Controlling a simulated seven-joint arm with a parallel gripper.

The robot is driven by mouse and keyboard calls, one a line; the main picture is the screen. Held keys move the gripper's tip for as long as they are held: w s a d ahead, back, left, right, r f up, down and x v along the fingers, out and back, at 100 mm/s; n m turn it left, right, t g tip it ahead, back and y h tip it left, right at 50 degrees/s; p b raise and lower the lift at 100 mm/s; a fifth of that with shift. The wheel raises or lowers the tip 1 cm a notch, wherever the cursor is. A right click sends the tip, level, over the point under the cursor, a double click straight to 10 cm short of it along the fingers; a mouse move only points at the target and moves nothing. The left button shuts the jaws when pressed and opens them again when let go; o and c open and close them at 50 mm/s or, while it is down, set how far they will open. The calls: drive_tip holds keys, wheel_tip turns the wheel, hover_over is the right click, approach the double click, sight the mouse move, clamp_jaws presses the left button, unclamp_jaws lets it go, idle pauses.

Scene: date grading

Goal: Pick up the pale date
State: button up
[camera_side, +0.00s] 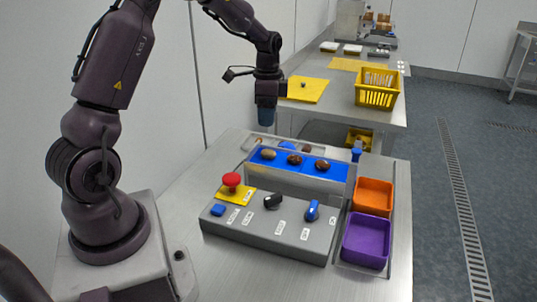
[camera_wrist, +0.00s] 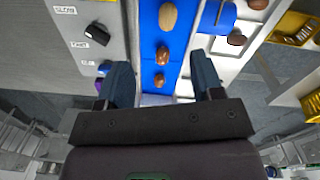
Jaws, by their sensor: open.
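The pale date (camera_side: 268,154) is tan and lies at the left end of a blue strip (camera_side: 338,174) in the side view. In the wrist view the pale date (camera_wrist: 168,16) is near the top edge, beyond my fingertips. Two darker brown dates, the middle one (camera_side: 294,160) and the end one (camera_side: 322,165), lie in line with it on the strip. My gripper (camera_side: 266,119) is open and points down, above and apart from the strip. In the wrist view its fingers (camera_wrist: 160,68) stand either side of the strip with nothing between them.
A grey control box (camera_side: 265,232) with a red button (camera_side: 231,180) and knobs stands before the strip. An orange bin (camera_side: 373,195) and a purple bin (camera_side: 366,241) are at the right.

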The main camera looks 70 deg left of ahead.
sight(270, 150)
drive_tip(key=f+m, duration=0.1)
drive_tip(key=f, duration=0.3)
drive_tip(key=f+m, duration=0.1)
drive_tip(key=f, duration=0.6)
drive_tip(key=shift+w+a+f+m, duration=0.15)
drive_tip(key=shift+w+f+m, duration=0.25)
drive_tip(key=c, duration=0.8)
